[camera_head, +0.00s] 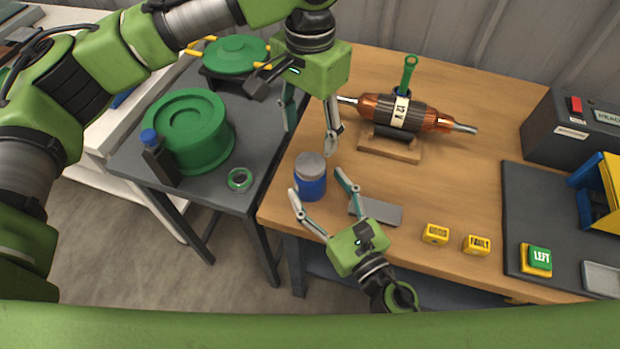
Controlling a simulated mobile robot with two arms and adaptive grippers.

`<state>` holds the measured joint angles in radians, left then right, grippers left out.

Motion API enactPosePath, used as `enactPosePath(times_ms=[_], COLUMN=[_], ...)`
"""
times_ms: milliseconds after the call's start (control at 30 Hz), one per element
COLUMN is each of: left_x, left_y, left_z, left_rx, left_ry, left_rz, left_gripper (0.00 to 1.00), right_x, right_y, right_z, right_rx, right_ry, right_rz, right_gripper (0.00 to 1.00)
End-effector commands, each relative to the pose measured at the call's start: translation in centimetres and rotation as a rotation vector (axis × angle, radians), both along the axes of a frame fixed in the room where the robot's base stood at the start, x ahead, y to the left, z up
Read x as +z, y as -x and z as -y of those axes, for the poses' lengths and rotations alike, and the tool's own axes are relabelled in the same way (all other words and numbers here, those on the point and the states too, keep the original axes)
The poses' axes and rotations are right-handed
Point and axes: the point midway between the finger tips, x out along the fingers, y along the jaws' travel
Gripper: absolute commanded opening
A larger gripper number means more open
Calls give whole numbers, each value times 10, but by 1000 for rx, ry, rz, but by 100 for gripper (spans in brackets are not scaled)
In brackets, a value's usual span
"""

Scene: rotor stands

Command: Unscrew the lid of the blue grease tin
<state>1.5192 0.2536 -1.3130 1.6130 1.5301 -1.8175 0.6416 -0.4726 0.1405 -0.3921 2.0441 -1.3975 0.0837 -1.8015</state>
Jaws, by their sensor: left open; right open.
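The blue grease tin (311,187) stands upright near the left edge of the wooden bench. Its grey lid (310,167) sits on top of it. My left gripper (308,142) is open above and behind the tin, its fingers pointing down, with one finger close to the lid's right side. I cannot tell whether that finger touches the lid. My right gripper (318,182) is open in front of the tin, with one finger to each side of the tin's body. I cannot tell whether these fingers touch it.
A grey flat block (376,211) lies right of the tin, beside my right gripper. A copper rotor (405,113) rests on a wooden stand (390,147) behind. Yellow blocks (436,234) lie near the front edge. A dark table (128,150) with green parts (190,125) stands left.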

Motion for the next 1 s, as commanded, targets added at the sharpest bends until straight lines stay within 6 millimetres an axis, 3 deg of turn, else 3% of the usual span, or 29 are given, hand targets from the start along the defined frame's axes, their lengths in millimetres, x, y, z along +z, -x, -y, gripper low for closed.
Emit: enactPosePath(times_ms=[300, 767, 800, 1000], left_x=[0, 0, 0, 0], left_y=[0, 0, 0, 0], left_z=[0, 0, 0, 0], left_rx=[-1, 0, 0, 0], left_ry=[0, 0, 0, 0], left_rz=[0, 0, 0, 0], left_gripper=[55, 55, 55, 55], right_x=[-1, -2, -2, -2], right_y=[-30, -39, -39, -39], right_z=[-15, -20, -20, -20], right_rx=[-1, -2, -2, -2], right_ry=[3, 4, 4, 4], right_rz=[1, -3, -3, -3], right_gripper=[65, 65, 62, 10])
